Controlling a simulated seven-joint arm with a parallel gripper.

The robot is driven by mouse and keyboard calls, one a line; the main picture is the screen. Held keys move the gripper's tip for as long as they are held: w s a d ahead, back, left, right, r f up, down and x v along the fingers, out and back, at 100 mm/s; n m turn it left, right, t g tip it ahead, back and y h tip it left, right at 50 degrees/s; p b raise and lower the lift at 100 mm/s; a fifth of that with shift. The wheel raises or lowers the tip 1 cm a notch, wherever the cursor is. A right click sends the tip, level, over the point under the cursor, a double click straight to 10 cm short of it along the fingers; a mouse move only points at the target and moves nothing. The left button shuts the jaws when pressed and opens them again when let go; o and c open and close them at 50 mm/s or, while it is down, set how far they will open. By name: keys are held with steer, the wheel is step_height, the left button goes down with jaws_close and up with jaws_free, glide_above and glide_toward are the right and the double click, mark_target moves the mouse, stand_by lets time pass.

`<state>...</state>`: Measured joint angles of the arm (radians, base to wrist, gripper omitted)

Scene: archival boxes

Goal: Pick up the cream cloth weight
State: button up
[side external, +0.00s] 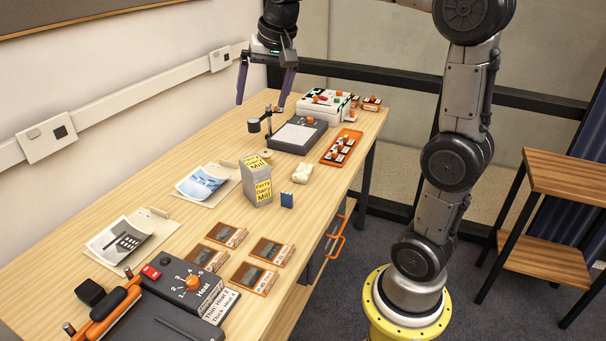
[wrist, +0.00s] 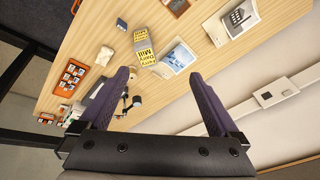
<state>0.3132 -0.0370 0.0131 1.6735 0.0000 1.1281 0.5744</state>
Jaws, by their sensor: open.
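The cream cloth weight (side external: 302,173) is a small, soft-looking pale lump lying on the wooden table, right of the yellow-and-grey carton and near the table's right edge. It also shows in the wrist view as a small pale shape (wrist: 104,56), left of the carton. My gripper (side external: 261,104) hangs high over the far part of the table, well away from the weight. Its two purple fingers are spread wide in the wrist view (wrist: 158,75), with nothing held between them.
The "Ferry Dairy Mill" carton (side external: 257,182) and a small blue box (side external: 287,200) stand near the weight. Beyond it are a dark stand with a post (side external: 298,135) and an orange tray (side external: 341,147). Framed brown pieces and a heat unit (side external: 184,284) occupy the near end.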

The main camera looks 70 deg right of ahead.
steer(key=w+d+f+m+g, duration=0.1)
steer(key=w+d+f, duration=0.1)
steer(key=d, duration=0.2)
steer(key=w+d+f+m, duration=0.1)
steer(key=w+d+f, duration=0.1)
steer(key=w+d, duration=0.1)
steer(key=m+g+y, duration=0.1)
steer(key=m+g, duration=0.2)
steer(key=m, duration=0.2)
glide_above(303, 169)
step_height(303, 169, down, 18)
steer(key=f, duration=0.8)
steer(key=shift+s+a+f, duration=0.15)
steer(key=shift+s+a, duration=0.05)
steer(key=shift+a, duration=0.15)
steer(key=shift+w+d+f, duration=0.1)
steer(key=shift+d+f, duration=0.05)
steer(key=shift+f, duration=1.2)
steer(key=shift+w+d+f, duration=0.1)
steer(key=shift+d+f, duration=0.05)
steer(key=shift+f, duration=1.15)
steer(key=shift+c, duration=0.3)
steer(key=shift+r, duration=0.15)
jaws_close()
